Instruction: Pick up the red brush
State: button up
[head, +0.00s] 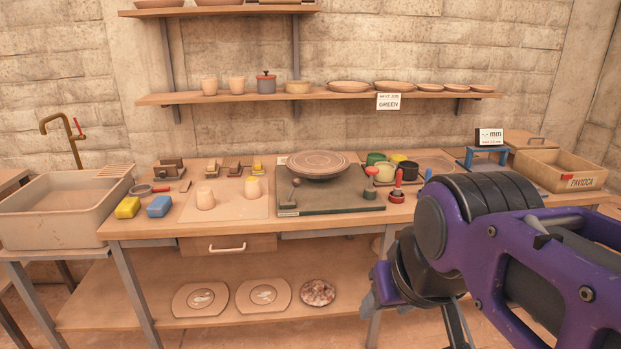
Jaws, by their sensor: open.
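A small upright red object (397,186), which looks like the red brush, stands on the workbench (330,226) near its front edge, right of the dark green board. It has a narrow handle above a wider red base. My gripper (413,312) hangs in front of the bench, below and nearer to me than the red object, and apart from it. It is open and holds nothing that I can see. Its fingers are partly cut off by the bottom of the picture. My purple arm covers the bench's right front.
A blue-tipped item (428,174) stands right of the red one, partly behind my arm. Green, yellow and black pots (384,171) stand behind. A dark board (327,202) carries a round wheel (318,164). A wooden crate (543,171) is at right, a sink (60,212) at left.

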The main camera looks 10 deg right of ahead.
aim_at(397, 189)
jog(key=i+l+z, duration=0.15)
jog(key=i+l, duration=0.2)
jog(key=i+l+z, duration=0.1)
jog(key=i+l, duration=0.2)
jog(key=i, duration=0.25)
